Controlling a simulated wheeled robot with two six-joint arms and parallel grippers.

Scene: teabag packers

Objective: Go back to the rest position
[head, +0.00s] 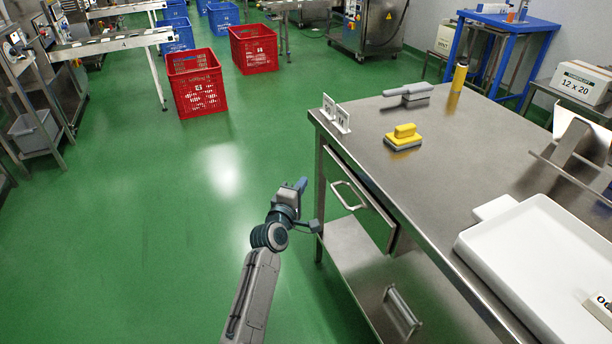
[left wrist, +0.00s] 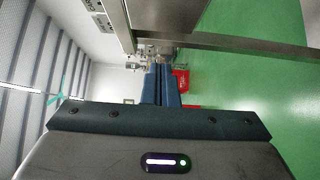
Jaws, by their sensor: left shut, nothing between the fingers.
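My left gripper (head: 299,186) is in the middle of the head view, just left of the steel workbench (head: 460,140). My left arm reaches up from the bottom of the head view. My right gripper is in neither view.
A white tray (head: 492,262), a yellow brush (head: 403,137), a grey-handled tool (head: 408,92) and a yellow bottle (head: 459,75) are on the bench. Red crates (head: 198,104) stand on the floor at the back. The green floor left of my arm is clear.

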